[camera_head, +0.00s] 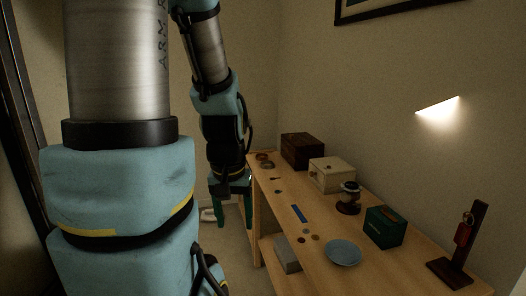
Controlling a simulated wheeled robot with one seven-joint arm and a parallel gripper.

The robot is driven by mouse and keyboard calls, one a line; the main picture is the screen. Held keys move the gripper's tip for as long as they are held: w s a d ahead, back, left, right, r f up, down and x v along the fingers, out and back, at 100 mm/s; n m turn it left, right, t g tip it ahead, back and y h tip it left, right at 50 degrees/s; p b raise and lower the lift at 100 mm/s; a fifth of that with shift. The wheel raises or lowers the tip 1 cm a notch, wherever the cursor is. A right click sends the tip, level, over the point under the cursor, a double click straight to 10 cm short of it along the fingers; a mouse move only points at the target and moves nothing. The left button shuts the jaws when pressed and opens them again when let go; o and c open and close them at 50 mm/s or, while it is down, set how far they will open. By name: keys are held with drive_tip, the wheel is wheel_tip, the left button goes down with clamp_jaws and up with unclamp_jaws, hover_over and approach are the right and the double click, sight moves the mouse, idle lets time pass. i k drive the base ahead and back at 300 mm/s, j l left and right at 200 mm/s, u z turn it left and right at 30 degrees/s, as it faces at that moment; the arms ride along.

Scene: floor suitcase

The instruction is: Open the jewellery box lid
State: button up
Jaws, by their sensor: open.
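Several boxes stand on the wooden table, and I cannot tell for sure which is the jewellery box. A cream box (332,174) with a small knob on its front stands near the wall, its lid down. A dark brown box (302,150) stands behind it at the far end, also closed. A green box (383,227) stands nearer, closed as far as I see. My gripper (225,190) hangs pointing down just left of the table's far end, apart from all the boxes. It is open and looks empty; its fingertips are small and dark here.
A blue-grey plate (343,253), coins, a blue strip (299,213), a dark round-based object (348,198) and a wooden stand (464,250) are on the table. A grey block (287,254) lies on a lower shelf.

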sight(304, 140)
drive_tip(key=z, duration=1.45)
drive_tip(key=j+u, duration=0.15)
drive_tip(key=u, duration=1.6)
drive_tip(key=i+u, duration=0.25)
drive_tip(key=i, duration=1.5)
